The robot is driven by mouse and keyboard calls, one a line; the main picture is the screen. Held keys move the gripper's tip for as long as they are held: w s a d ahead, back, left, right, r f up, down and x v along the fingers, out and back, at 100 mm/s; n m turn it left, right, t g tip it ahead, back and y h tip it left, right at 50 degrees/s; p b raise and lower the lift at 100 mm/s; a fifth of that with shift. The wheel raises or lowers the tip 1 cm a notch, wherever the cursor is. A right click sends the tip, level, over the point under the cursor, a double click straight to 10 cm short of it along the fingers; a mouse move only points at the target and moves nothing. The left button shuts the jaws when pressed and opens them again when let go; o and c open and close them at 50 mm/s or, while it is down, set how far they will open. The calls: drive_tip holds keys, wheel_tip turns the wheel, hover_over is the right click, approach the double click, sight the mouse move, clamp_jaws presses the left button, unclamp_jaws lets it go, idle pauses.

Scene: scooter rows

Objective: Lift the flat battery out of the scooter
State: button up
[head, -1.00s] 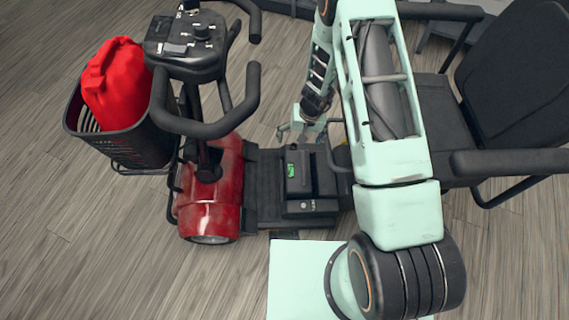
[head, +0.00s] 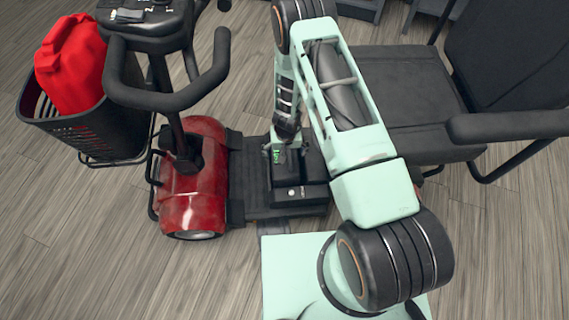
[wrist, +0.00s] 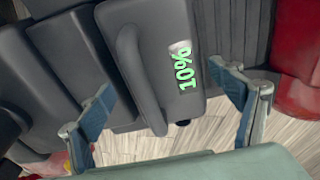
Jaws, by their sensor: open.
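The mobility scooter has a red front cover (head: 196,195) and a black floor deck. The dark grey battery (head: 300,192) sits on that deck, in front of the seat. In the wrist view the battery (wrist: 192,100) shows a raised bar handle (wrist: 138,80) and a green "10%" display (wrist: 186,68). My gripper (head: 279,147) is over the battery in the head view, partly covering it. In the wrist view my gripper (wrist: 162,80) is open, with one finger on each side of the handle and display. Nothing is held. I cannot tell the exact height gap.
The scooter's handlebar (head: 170,98) rises left of the battery, with a basket (head: 85,130) holding a red bag (head: 70,65). The black seat (head: 420,110) and armrest (head: 510,125) are on the right. Wooden floor lies open in front and left.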

drive_tip(key=f, duration=0.1)
drive_tip(key=f+b, duration=0.1)
drive_tip(key=f, duration=0.1)
drive_tip(key=f+b, duration=0.1)
drive_tip(key=shift+w+a+f, duration=0.1)
drive_tip(key=shift+w+f, duration=0.2)
drive_tip(key=shift+c, duration=0.5)
drive_tip(key=c, duration=1.7)
drive_tip(key=shift+w+r, duration=0.1)
drive_tip(key=shift+r, duration=0.05)
drive_tip(key=shift+c, duration=0.4)
